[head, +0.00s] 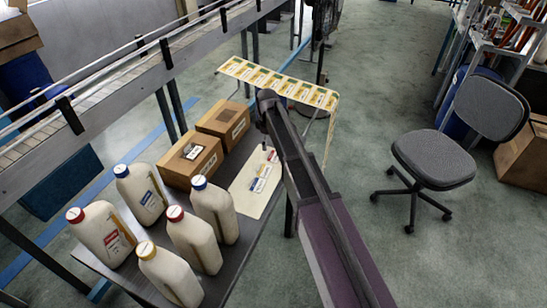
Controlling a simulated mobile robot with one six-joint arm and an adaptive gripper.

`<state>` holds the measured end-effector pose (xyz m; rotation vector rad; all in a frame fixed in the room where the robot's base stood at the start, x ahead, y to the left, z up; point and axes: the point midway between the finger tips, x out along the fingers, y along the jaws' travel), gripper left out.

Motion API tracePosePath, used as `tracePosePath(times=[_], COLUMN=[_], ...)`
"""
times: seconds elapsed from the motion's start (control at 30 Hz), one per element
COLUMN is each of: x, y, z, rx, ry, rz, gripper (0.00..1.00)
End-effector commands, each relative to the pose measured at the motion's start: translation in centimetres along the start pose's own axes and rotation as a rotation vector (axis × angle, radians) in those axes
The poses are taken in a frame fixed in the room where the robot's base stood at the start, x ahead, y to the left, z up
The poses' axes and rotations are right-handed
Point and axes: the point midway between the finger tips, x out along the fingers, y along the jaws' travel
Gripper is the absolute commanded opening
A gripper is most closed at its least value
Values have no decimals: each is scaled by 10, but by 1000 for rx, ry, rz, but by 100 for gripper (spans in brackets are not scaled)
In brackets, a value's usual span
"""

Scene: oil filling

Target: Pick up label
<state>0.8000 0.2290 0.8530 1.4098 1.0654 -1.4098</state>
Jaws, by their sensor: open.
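Several small labels lie on a pale sheet (245,204) on the dark table. One has a red mark (272,156), one is blue (259,185), and one is pale with red (264,171). A strip of yellow and white labels (280,83) hangs over a roller behind the table. My arm reaches in from the lower right. What shows of my gripper (264,148) is small and dark, above the far end of the sheet, near the labels. It is open; its fingers are mostly hidden by my arm, and I cannot tell whether it touches a label.
Several cream jugs with red, blue and yellow caps (195,240) crowd the left of the table. Two cardboard boxes (190,162) stand beside the sheet. A conveyor (110,85) runs behind on the left. A grey office chair (435,160) stands right; the floor between is free.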

Motion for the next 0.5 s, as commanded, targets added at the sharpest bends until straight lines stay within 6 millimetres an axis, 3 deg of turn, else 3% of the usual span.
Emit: tracePosePath(times=[0.5], x=[41], y=[0], z=[2], rx=[-1], ry=[0], rz=[0], gripper=[97])
